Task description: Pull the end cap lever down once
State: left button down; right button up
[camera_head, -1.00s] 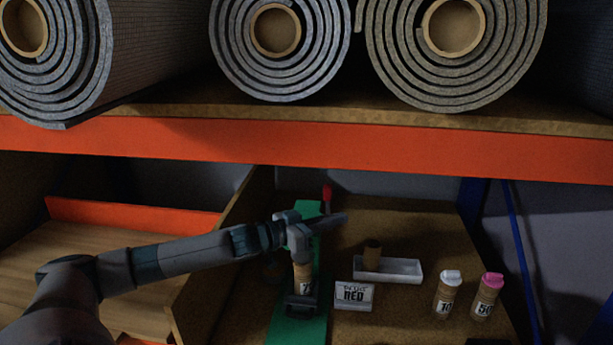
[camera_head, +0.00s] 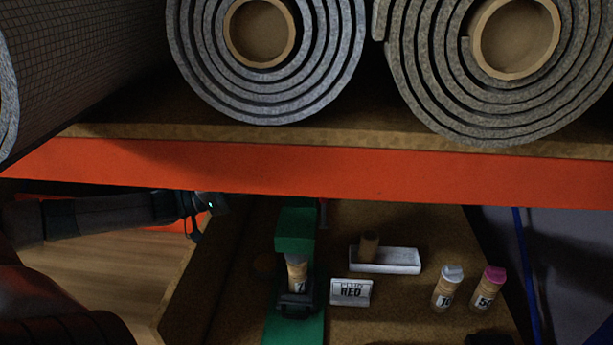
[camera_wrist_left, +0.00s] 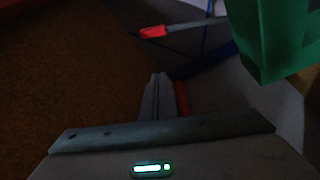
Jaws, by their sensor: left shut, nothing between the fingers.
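The green press (camera_head: 295,228) stands on the lower board with a brown tube (camera_head: 297,272) in it. Its lever shows in the head view only as a thin shaft (camera_head: 323,214) beside the press head; the orange beam hides the top. In the left wrist view the lever's red grip (camera_wrist_left: 152,32) is ahead of my left gripper (camera_wrist_left: 160,78), on a grey rod, with the green press head (camera_wrist_left: 272,35) at the right. My left gripper is shut and empty, apart from the grip. In the head view its fingers are hidden behind the beam. My right gripper is out of view.
The orange beam (camera_head: 300,172) and big rolled rugs (camera_head: 265,60) hang over the work area. Right of the press are a label sign (camera_head: 351,291), a white tray (camera_head: 398,261) with a brown tube, and two capped tubes (camera_head: 447,290). A wooden divider (camera_head: 190,275) stands left.

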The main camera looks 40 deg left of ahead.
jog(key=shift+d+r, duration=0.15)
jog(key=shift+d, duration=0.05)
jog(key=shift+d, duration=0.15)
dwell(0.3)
